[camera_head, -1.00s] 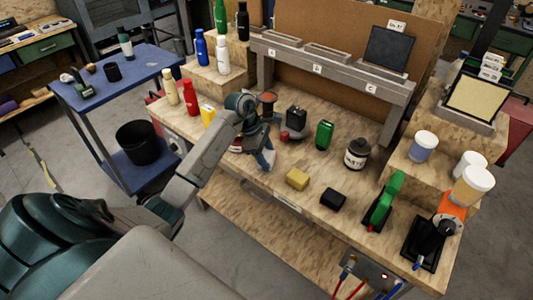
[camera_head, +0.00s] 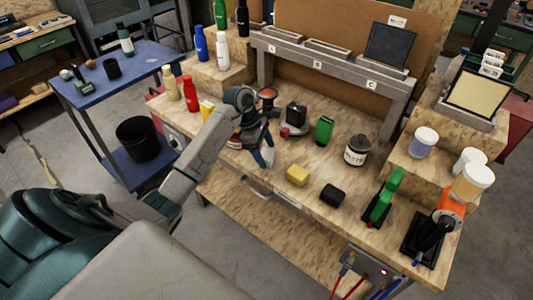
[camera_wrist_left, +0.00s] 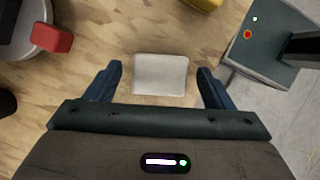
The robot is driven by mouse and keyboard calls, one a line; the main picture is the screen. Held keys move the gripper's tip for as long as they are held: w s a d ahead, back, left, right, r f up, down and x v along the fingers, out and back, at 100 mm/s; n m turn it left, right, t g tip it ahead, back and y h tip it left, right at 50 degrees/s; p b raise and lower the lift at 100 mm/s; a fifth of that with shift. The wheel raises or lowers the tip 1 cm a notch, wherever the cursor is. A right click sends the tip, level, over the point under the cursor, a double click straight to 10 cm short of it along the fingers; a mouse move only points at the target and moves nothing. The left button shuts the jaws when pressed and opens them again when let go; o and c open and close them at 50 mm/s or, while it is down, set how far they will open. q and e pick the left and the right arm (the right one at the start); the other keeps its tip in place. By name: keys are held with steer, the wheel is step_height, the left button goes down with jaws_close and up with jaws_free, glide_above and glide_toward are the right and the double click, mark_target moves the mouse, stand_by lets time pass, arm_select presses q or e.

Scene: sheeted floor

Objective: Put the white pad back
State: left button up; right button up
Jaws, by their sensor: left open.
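The white pad (camera_wrist_left: 160,73) lies flat on the wooden bench top in the left wrist view. It is a small pale square with rounded corners. My left gripper (camera_wrist_left: 160,70) is open, with one blue finger on each side of the pad and visible gaps between. Nothing is held. In the head view my left gripper (camera_head: 256,150) points down over the middle of the bench, and I cannot make out the pad there. My right gripper is not in view.
A round grey base with a red block (camera_wrist_left: 52,39) is at upper left in the wrist view. A yellow block (camera_head: 297,175), black block (camera_head: 333,194), green can (camera_head: 325,130) and labelled jar (camera_head: 357,150) stand right of the gripper. A grey slotted rack (camera_head: 330,72) stands behind.

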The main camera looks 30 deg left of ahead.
arm_select(q)
steer(key=b+v, duration=0.3)
steer(key=v, duration=0.7)
steer(key=shift+r, duration=0.35)
steer(key=shift+a, duration=0.1)
